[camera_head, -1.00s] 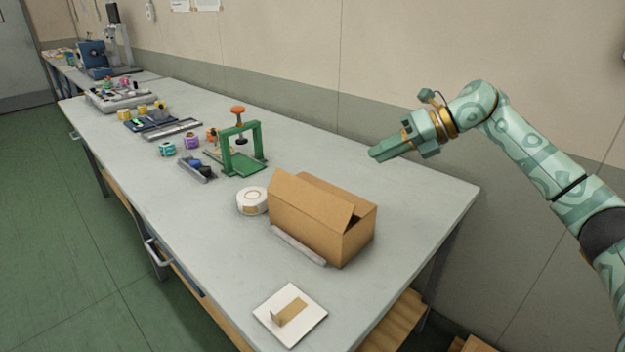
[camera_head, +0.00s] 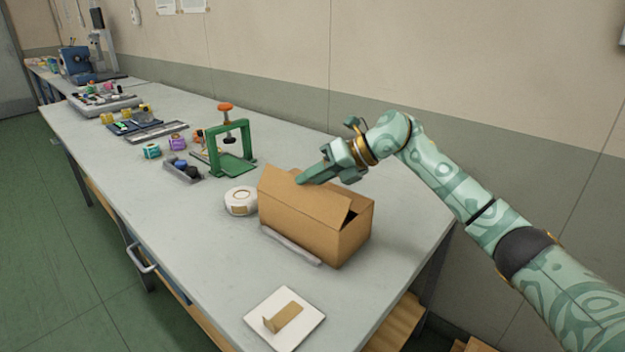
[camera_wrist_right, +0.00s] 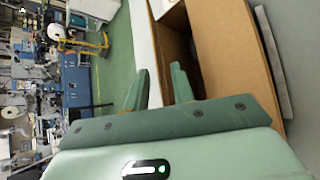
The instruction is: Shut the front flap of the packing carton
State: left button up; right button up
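The brown packing carton (camera_head: 345,241) stands on the grey table. Its front flap (camera_head: 300,199) stands up along the near long side, with a gap at the right end. My right gripper (camera_head: 301,181) is over the carton's top, just behind the flap's upper edge. I cannot tell whether it touches. In the right wrist view the fingers (camera_wrist_right: 158,88) are apart with nothing between them. A brown carton panel (camera_wrist_right: 235,60) and a dark opening show beyond the right finger. My left gripper is not in view.
A white tape roll (camera_head: 240,201) stands left of the carton, and a grey bar (camera_head: 290,246) lies along its front. A green press frame (camera_head: 230,150) is behind. A white plate (camera_head: 284,319) with a cardboard piece lies in front. Free table lies to the left.

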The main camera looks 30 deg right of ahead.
jog(key=shift+c, duration=0.4)
grip_shut()
jog(key=shift+w+d+f+m+y+b, duration=0.2)
jog(key=shift+d+f+m+y+b, duration=0.35)
jog(key=shift+y, duration=0.55)
jog(key=shift+o, duration=0.4)
grip_release()
jog(key=shift+d+f, duration=0.1)
jog(key=shift+d, duration=0.05)
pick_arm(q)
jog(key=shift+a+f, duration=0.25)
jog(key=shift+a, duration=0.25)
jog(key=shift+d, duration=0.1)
